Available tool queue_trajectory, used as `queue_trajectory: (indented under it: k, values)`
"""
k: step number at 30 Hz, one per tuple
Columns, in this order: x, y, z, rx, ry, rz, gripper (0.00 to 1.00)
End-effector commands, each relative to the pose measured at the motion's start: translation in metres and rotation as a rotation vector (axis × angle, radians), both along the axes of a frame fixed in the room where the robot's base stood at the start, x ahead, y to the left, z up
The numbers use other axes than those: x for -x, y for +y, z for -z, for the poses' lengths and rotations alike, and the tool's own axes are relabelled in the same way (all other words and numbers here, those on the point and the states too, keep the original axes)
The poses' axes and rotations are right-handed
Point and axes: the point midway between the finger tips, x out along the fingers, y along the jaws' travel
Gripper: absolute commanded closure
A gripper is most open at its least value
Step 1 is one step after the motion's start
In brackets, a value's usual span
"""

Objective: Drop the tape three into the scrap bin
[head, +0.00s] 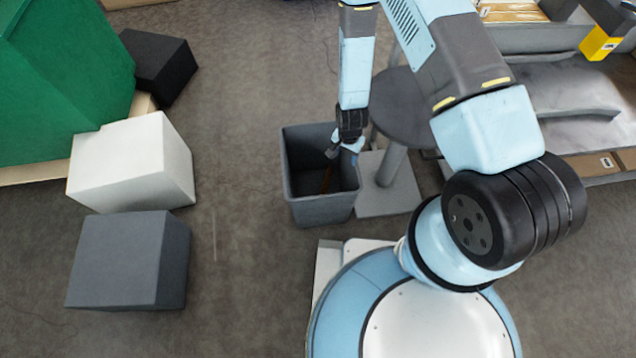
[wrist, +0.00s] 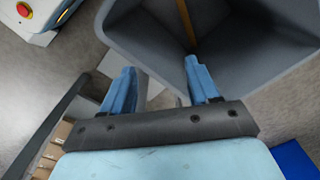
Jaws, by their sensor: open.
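The scrap bin is a grey open-topped square bin (head: 318,208) on the floor, left of a grey round-topped stand. It also fills the top of the wrist view (wrist: 135,40). My gripper (head: 345,150) is at the bin's far right rim in the head view. Its two blue fingers (wrist: 160,72) are apart with nothing between them. No other tape is clear to me.
The round-topped stand (head: 398,105) is close to the bin's right. White (head: 125,160) and dark grey (head: 125,262) boxes stand at the left, near a green block (head: 60,70). Shelving with boxes (head: 600,165) is at the right. Floor left of the bin is clear.

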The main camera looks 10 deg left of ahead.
Motion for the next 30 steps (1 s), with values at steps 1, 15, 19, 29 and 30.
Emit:
queue_trajectory:
  k: [1,15,19,29,30]
  values:
    - [0.001,0.002,-0.009,-0.001,-0.001,-0.004,0.4]
    - [0.007,0.011,-0.06,0.0,0.001,-0.025,0.4]
    - [0.008,0.012,-0.064,0.0,0.001,-0.026,0.4]
    - [0.007,0.011,-0.065,0.0,0.001,-0.024,0.4]
    - [0.007,0.01,-0.065,0.0,0.001,-0.023,0.4]
